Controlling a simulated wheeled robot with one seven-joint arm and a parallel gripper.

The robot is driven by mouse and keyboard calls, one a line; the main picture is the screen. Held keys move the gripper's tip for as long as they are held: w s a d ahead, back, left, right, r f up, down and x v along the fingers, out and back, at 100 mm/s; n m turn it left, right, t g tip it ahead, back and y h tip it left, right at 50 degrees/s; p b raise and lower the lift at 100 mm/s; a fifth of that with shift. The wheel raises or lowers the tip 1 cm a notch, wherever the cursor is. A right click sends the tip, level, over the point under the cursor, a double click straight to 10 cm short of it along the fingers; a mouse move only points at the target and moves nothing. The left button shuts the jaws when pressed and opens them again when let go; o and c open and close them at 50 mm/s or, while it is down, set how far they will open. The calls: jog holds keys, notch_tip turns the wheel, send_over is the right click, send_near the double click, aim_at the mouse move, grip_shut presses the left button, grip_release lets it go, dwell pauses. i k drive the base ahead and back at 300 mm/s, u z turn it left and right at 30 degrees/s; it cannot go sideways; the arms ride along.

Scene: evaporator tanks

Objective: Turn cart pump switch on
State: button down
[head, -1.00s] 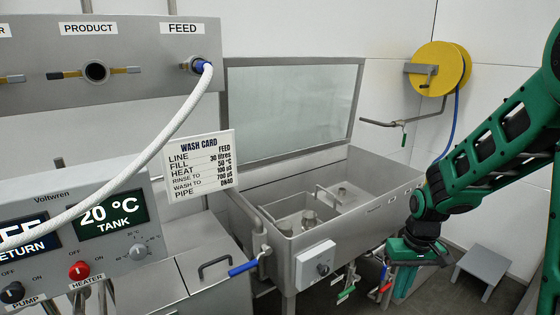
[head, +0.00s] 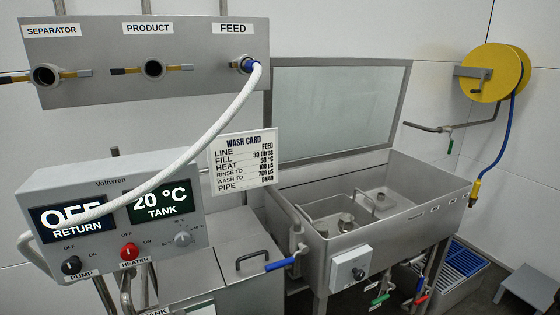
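The cart's grey control box (head: 110,215) stands at the left in the head view. Its black pump switch (head: 71,265) is at the lower left of the panel, above the PUMP label, with OFF and ON marks around it. The display above it (head: 72,219) reads OFF RETURN. A red heater knob (head: 129,252) is to its right, and the tank display (head: 160,202) reads 20 °C. A white hose crosses in front of the displays. My gripper is not in this view.
A wall panel (head: 100,90) carries SEPARATOR, PRODUCT and FEED ports; the white hose (head: 215,135) runs from FEED. A wash card (head: 242,162) hangs beside it. A steel sink (head: 400,230) stands to the right, with a blue-handled valve (head: 280,264) near its left side.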

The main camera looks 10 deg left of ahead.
aim_at(72, 266)
jog(key=u, duration=1.5)
